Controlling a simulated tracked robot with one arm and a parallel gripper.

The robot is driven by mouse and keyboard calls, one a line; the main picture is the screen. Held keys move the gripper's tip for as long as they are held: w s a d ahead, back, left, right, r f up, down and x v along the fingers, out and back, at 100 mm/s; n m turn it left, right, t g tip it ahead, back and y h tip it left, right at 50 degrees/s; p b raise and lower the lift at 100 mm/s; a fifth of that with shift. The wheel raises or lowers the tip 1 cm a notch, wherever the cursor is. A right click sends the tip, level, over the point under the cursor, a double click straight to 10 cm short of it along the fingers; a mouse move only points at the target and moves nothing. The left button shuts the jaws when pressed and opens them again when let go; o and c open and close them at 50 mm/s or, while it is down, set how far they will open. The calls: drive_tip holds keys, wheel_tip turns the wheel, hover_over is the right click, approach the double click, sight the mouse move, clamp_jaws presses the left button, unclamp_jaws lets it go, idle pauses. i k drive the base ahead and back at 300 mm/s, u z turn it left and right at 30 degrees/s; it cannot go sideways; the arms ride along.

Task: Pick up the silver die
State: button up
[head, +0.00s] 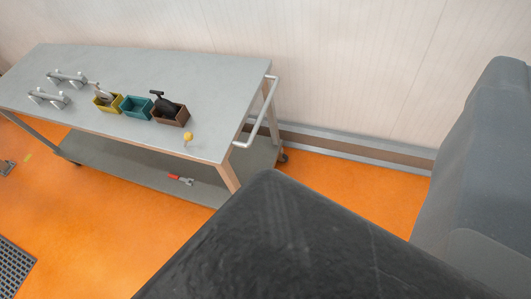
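No item shows clearly as the silver die. A small grey, silvery item (101,92) rises from the yellow bin (107,105) on the cart, but I cannot tell what it is. Two silver metal pieces with bars (67,78) (48,98) stand on the cart's left part. A dark item (163,103) is in the brown bin (171,117). The teal bin (136,107) sits between these bins, and I cannot see clearly into it. My gripper's fingers are not in view.
The grey cart (215,141) has a side handle (265,120) and a lower shelf with a red-handled tool (180,179). A yellow knob-like item (188,138) stands near its front edge. A pale wall (400,60) is behind. Orange floor (80,230) lies open in front.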

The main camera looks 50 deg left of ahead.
sight(103, 95)
drive_tip(key=z, duration=0.1)
drive_tip(key=i, duration=1.1)
drive_tip(key=u, duration=1.65)
